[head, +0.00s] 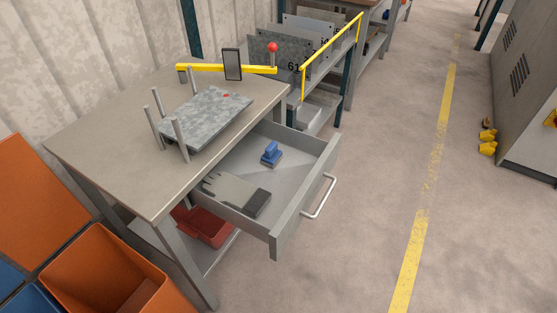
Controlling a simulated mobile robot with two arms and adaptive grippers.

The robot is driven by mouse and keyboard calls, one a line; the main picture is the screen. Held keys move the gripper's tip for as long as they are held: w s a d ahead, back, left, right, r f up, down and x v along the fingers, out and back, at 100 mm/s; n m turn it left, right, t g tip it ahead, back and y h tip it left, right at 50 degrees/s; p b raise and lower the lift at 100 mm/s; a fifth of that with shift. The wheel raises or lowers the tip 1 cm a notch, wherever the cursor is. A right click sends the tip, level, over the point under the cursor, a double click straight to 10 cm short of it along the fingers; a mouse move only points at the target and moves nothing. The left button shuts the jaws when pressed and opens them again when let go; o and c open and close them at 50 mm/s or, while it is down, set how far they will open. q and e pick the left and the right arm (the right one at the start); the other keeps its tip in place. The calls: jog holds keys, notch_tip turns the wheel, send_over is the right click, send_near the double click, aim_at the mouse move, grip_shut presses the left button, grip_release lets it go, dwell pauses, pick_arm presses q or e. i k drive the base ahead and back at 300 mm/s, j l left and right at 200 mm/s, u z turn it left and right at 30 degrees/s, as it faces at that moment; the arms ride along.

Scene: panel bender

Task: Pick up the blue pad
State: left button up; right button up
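The blue pad (271,155) lies in the open drawer (307,179) of the workbench, toward its back part. It has a raised blue handle on top of a flat base. Nothing covers it from this view. Grey gloves (229,188) and a dark block (257,203) lie in the same drawer, nearer the front left and apart from the pad. Neither of my grippers shows in the head view.
The workbench top (100,141) carries a metal plate (206,118) among upright posts and a yellow bar (215,69). The drawer's handle (321,197) sticks out into the aisle. An orange bin (107,258) stands at lower left. The floor right of the drawer is clear.

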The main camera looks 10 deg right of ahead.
aim_at(272, 157)
jog(key=u, duration=3.1)
jog(key=z, duration=3.25)
jog(key=i+l+u, duration=0.1)
jog(key=i+l, duration=0.15)
jog(key=i+l+u, duration=0.1)
jog(key=i+l, duration=0.15)
jog(key=l, duration=0.15)
